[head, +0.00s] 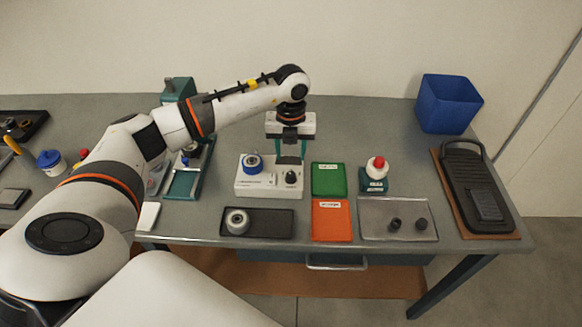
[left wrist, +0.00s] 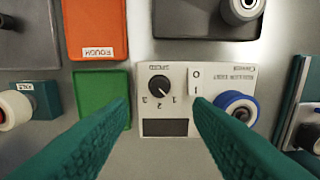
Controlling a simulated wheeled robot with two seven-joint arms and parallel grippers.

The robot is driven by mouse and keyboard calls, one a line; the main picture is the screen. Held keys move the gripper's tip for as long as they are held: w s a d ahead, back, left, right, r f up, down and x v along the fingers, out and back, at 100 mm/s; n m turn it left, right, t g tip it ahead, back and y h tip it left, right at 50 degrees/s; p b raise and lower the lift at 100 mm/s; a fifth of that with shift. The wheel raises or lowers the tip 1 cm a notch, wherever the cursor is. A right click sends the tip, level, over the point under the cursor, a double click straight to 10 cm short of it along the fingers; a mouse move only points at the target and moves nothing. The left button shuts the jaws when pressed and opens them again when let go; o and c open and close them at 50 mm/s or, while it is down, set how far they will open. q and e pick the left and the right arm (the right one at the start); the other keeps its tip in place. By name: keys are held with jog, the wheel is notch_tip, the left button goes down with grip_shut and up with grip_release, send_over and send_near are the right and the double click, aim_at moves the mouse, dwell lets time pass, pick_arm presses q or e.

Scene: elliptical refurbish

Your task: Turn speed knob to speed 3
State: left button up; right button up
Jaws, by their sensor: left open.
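The white machine (head: 256,190) stands on the bench and carries a round black speed knob (head: 291,178) on its right half. The knob also shows in the left wrist view (left wrist: 159,85), with the numbers 1, 2 and 3 printed around it. It bears a small light mark, but I cannot tell surely which number this points at. My left gripper (head: 290,154) is open, pointing down above the knob. In the left wrist view its two teal fingers (left wrist: 160,104) reach to either side of the knob, with nothing between them. My right gripper is not in view.
Green (head: 329,180) and orange (head: 331,221) trays lie to the right, a dark tray (head: 270,223) in front.

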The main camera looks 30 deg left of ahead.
aim_at(291, 174)
pick_arm(q)
notch_tip(291, 174, down, 8)
jog(key=shift+r+p, duration=0.1)
jog(key=shift+p, duration=0.95)
jog(key=shift+c, duration=0.5)
jog(key=c, duration=0.9)
